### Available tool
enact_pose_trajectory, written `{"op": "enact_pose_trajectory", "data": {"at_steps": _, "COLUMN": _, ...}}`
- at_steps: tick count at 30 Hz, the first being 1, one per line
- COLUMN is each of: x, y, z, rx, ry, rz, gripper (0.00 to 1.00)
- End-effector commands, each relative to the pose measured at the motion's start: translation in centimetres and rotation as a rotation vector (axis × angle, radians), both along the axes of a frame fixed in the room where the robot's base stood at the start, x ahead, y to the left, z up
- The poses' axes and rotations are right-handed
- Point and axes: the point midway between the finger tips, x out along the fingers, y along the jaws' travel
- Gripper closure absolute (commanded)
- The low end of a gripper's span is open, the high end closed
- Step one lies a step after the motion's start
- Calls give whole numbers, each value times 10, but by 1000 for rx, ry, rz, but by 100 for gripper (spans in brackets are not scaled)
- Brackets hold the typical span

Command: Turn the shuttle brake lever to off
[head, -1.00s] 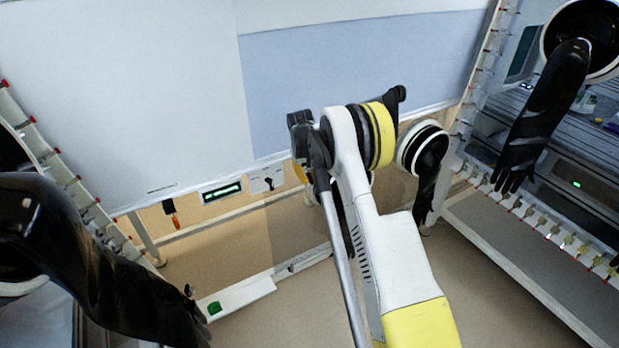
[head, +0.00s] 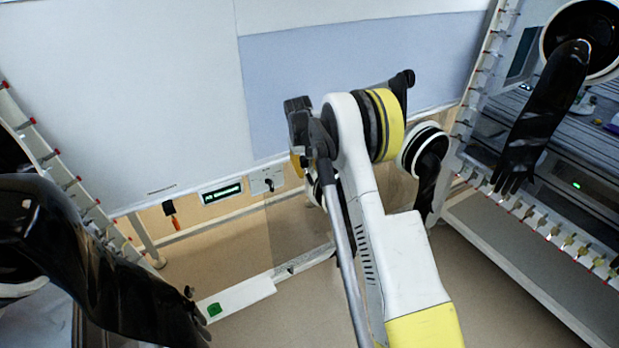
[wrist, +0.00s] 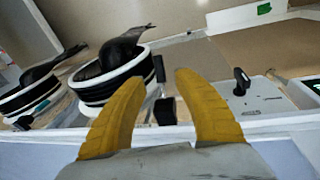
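A black lever (head: 268,184) stands on a pale plate on the low back panel in the head view. In the wrist view the lever (wrist: 241,82) stands up from its plate (wrist: 258,103), right of my fingers and apart from them. I cannot read any marking on the plate, so its setting is unclear. My gripper (wrist: 152,76) has two yellow fingers spread apart with nothing held between them. In the head view my arm hides most of it; only a bit of yellow finger (head: 295,160) shows, right of the plate.
A lit green display (head: 221,192) and an orange-handled item (head: 171,213) are left of the lever. A white bar with a green button (head: 214,309) lies lower. Black gloves hang at left (head: 100,270) and right (head: 540,110). In the wrist view, glove ports (wrist: 115,80) are left of my fingers.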

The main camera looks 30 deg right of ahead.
Motion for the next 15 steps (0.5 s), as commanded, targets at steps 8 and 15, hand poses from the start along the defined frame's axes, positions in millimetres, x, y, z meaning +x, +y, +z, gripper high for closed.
{"op": "enact_pose_trajectory", "data": {"at_steps": 8, "x": -7, "y": 10, "z": 54, "rx": 0, "ry": 1, "rz": -1, "gripper": 63}}
{"op": "enact_pose_trajectory", "data": {"at_steps": 15, "x": -8, "y": 13, "z": 68, "rx": 0, "ry": 1, "rz": -1, "gripper": 63}}
